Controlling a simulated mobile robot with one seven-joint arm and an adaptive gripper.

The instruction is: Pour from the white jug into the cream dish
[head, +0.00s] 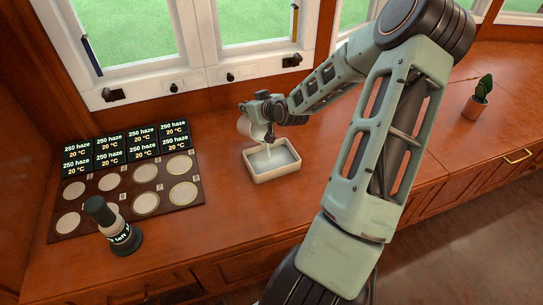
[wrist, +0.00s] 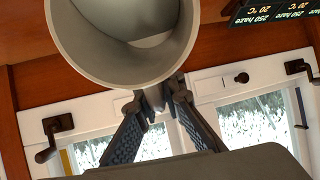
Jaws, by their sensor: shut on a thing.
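The white jug (head: 250,128) is tilted in my gripper above the cream dish. My gripper (head: 268,118) is shut on it and partly covers it. In the wrist view the jug (wrist: 75,60) fills the upper left with its round rim and hollow inside, and the gripper fingers (wrist: 160,98) meet at its side. The cream dish (head: 272,174) is a shallow rectangular tray on the wooden counter, just below the jug. Its inside looks pale blue-grey. A thin pale streak shows between jug and dish; I cannot tell clearly whether it is liquid.
A dark board (head: 126,190) with several round pale pads and black label tiles (head: 110,145) lies at the left. A potted cactus (head: 476,105) is far right. Windows (head: 140,35) line the back.

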